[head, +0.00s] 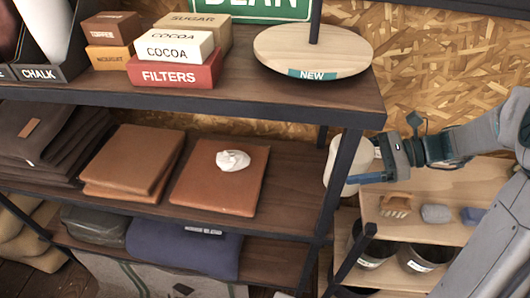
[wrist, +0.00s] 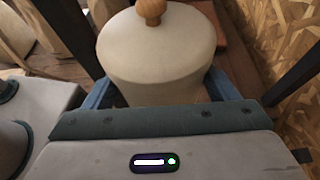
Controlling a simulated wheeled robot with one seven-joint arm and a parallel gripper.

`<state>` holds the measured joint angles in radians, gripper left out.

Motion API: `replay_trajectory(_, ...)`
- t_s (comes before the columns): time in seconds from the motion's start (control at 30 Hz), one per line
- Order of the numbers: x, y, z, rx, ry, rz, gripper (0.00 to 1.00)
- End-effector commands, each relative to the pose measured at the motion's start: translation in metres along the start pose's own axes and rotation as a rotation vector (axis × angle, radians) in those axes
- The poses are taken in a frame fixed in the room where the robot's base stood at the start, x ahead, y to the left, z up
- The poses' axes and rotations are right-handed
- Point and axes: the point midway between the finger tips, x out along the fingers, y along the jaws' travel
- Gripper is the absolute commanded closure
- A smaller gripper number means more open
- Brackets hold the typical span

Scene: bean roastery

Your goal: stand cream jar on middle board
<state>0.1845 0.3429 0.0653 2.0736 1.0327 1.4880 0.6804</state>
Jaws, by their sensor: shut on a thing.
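The cream jar (head: 364,157) is at the right end of the shelf unit in the head view, near the corner post. The wrist view shows it as a round cream jar (wrist: 155,50) with a wooden knob on its lid, seemingly upright. My gripper (head: 360,177) is shut on the jar, with blue fingers on either side of it in the wrist view (wrist: 163,92).
On the middle board are a brown leather piece (head: 205,190) with a crumpled white wad (head: 233,160), stacked brown covers (head: 125,160) and dark folded cloth (head: 45,140). The top board (head: 240,75) overhangs it. A small light wood shelf (head: 410,230) holds a brush and blocks at right.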

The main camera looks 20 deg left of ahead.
Motion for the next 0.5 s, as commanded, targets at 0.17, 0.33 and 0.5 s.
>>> replay_trajectory(0.17,0.021,-0.004,-0.003,0.003,-0.003,-0.002,0.56)
replay_trajectory(0.33,0.063,-0.012,-0.01,0.004,-0.003,0.001,0.56)
replay_trajectory(0.5,0.103,-0.019,-0.016,0.003,-0.002,0.001,0.56)
